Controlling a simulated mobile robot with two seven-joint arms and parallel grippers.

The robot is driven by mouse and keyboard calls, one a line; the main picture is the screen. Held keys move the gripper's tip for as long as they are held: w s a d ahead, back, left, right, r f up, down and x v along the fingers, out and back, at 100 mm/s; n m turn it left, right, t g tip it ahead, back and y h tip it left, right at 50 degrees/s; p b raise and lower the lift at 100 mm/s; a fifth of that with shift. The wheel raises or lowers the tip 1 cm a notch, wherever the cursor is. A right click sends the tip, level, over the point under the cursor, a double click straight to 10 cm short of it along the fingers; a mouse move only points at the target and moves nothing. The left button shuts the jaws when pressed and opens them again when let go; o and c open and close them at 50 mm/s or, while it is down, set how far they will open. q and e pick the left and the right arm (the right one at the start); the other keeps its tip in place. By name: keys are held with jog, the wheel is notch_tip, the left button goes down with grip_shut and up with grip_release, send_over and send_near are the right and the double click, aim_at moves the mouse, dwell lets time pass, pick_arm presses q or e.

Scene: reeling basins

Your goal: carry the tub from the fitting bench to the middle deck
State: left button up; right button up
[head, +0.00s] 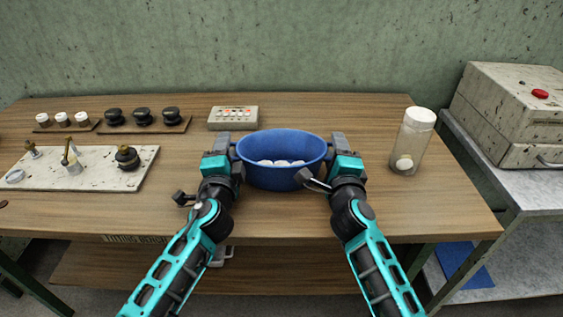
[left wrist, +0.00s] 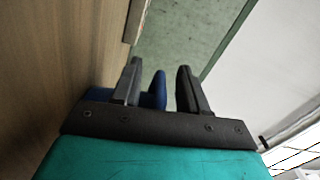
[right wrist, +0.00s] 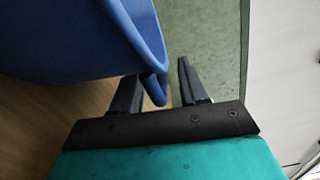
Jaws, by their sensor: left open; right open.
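The blue tub (head: 281,177) stands on the wooden fitting bench (head: 300,222) and holds several whitish round pieces (head: 280,162). My left gripper (head: 232,150) is at the tub's left side and my right gripper (head: 331,149) at its right side. Both are open. In the left wrist view a blue part of the tub (left wrist: 158,92) shows between the left fingers (left wrist: 160,85). In the right wrist view the tub wall (right wrist: 75,35) fills the upper left, and a blue tab (right wrist: 154,88) lies between the right fingers (right wrist: 158,85). I cannot tell whether the fingers touch it.
A clear jar with a white lid (head: 411,142) stands right of the tub. A button box (head: 233,117) is behind it. A pale board with fittings (head: 80,178) and racks of white and black knobs (head: 143,122) are left. A grey side table (head: 475,160) bears a worn box (head: 510,115).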

pick_arm(q)
grip_shut()
pick_arm(e)
grip_shut()
